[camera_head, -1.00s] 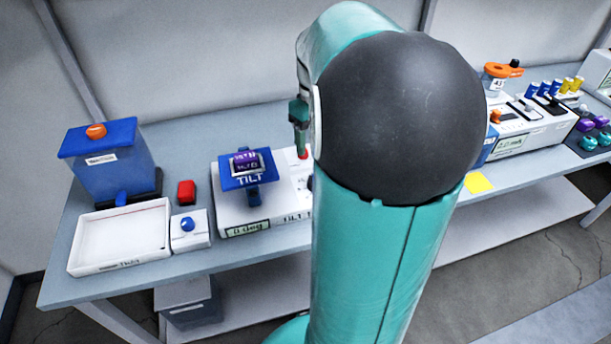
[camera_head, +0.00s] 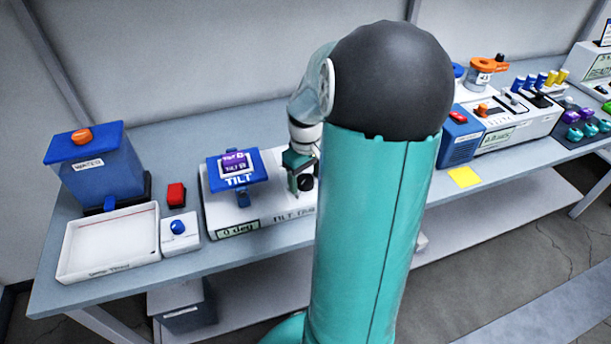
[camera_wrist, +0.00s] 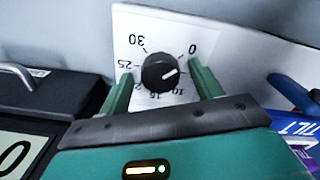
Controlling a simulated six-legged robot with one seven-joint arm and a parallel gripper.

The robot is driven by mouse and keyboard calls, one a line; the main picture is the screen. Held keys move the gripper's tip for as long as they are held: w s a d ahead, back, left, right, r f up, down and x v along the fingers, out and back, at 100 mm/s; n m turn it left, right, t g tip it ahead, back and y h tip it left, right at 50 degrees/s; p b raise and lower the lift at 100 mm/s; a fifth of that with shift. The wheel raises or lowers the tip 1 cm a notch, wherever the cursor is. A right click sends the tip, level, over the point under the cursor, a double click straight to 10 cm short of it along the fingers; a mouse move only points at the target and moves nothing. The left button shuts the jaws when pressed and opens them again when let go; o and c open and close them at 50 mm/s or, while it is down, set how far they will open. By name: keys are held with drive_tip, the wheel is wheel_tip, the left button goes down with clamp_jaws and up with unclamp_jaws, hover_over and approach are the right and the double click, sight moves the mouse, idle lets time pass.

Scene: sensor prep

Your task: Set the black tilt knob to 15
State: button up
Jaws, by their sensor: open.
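The black tilt knob (camera_wrist: 160,72) sits on a white dial plate (camera_wrist: 150,28) with printed numbers; 0, 30 and 25 read clearly, while those near my gripper are partly hidden. The knob's white mark points to the right in the wrist view. My gripper (camera_wrist: 161,84) is open, with one green finger on either side of the knob; I cannot tell whether they touch it. In the head view my gripper (camera_head: 300,180) is beside the dark knob (camera_head: 306,183) on the white tilt unit (camera_head: 262,215). The unit's display (camera_head: 238,229) reads "0 deg".
A blue tilt platform (camera_head: 237,183) with a purple-labelled item stands left of my gripper. A blue device (camera_head: 460,138) stands to the right.

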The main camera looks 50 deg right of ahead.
drive_tip(key=c, duration=1)
